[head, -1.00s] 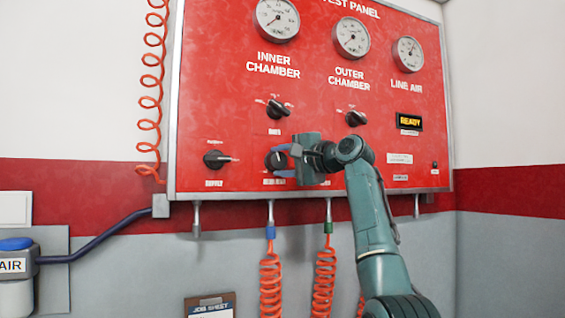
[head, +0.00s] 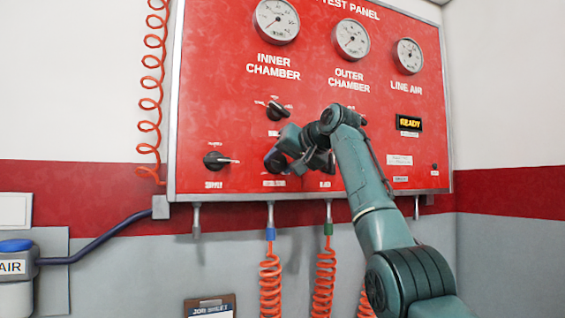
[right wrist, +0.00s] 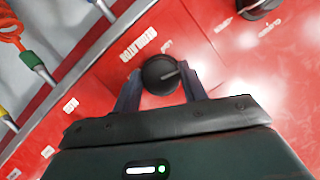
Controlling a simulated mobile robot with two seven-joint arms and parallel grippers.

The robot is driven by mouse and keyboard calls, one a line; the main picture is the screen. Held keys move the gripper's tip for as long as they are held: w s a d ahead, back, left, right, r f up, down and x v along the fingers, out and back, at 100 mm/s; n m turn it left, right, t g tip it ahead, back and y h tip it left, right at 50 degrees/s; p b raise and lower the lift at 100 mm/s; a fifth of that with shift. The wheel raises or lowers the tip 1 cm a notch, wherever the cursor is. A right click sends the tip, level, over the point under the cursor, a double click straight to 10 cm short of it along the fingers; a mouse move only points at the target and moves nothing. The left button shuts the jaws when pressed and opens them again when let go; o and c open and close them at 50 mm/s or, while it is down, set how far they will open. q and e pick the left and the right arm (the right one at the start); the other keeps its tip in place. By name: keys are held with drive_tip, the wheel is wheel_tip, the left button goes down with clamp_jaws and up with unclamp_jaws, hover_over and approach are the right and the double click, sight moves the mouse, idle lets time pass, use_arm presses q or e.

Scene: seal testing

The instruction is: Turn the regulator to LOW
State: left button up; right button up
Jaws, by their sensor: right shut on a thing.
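The regulator is a round black knob (right wrist: 160,75) low on the red test panel (head: 215,110); in the head view the knob (head: 276,160) is partly covered by my gripper. My right gripper (right wrist: 160,88) is shut on the knob, one finger on each side. In the head view the right gripper (head: 284,158) reaches the panel from the right. The knob's pale pointer line shows in the right wrist view. My left gripper is not in view.
Other black knobs sit close by: the supply knob (head: 215,160) to the left and the inner chamber knob (head: 276,110) just above. Gauges line the panel's top. A READY display (head: 408,123) is lit. Orange coiled hoses (head: 270,285) hang below the panel.

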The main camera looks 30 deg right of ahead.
drive_tip(key=n+h, duration=0.3)
drive_tip(key=n, duration=0.1)
drive_tip(key=shift+a+g, duration=0.1)
drive_tip(key=shift+g, duration=0.2)
drive_tip(key=n+h, duration=0.2)
drive_tip(key=n, duration=0.2)
drive_tip(key=shift+a+h, duration=0.1)
drive_tip(key=shift+h, duration=0.2)
idle(0.5)
drive_tip(key=o, duration=1)
drive_tip(key=shift+s, duration=0.2)
use_arm(q)
drive_tip(key=b, duration=0.2)
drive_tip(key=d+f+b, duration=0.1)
drive_tip(key=b, duration=0.2)
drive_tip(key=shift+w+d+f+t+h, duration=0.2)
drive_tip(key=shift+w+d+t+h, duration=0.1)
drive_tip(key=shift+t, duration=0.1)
use_arm(e)
drive_tip(key=v, duration=1.3)
drive_tip(key=shift+w, duration=0.1)
